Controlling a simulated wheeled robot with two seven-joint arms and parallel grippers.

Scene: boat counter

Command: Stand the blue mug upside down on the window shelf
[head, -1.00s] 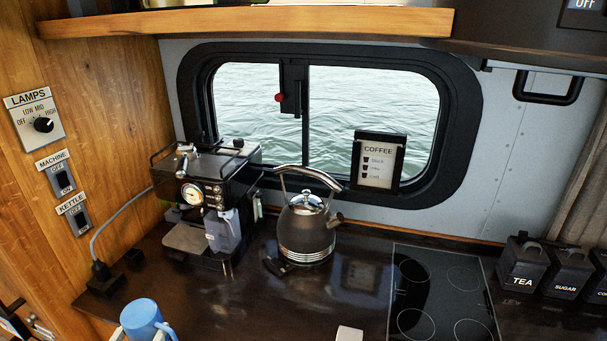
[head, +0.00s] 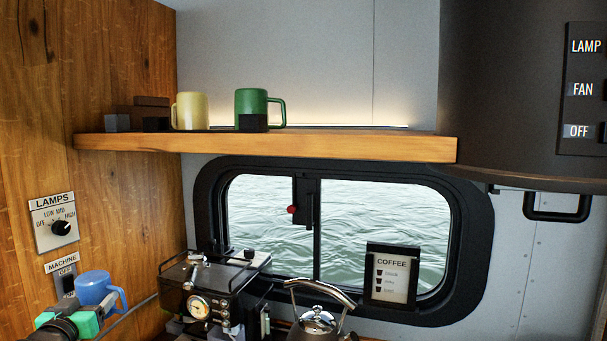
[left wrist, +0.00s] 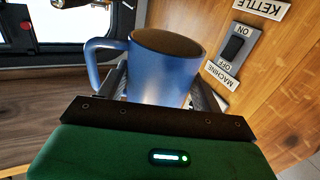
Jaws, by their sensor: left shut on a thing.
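The blue mug (head: 94,288) is at the lower left of the head view, in front of the wood wall and below shelf height. My left gripper (head: 90,314) is shut on it. In the left wrist view the mug (left wrist: 160,75) sits between the fingers, its handle to the left. Its blue end faces up in the head view; the brown round end in the wrist view points down, so it appears upside down. The window shelf (head: 300,145) is a wooden board above the window. My right gripper is out of view.
A yellow mug (head: 189,111) and a green mug (head: 251,104) stand on the shelf's left half, near small dark blocks (head: 117,123). The shelf right of the green mug looks clear. A dark hood (head: 520,100) bounds its right end. The coffee machine (head: 205,290) and kettle (head: 318,322) stand below.

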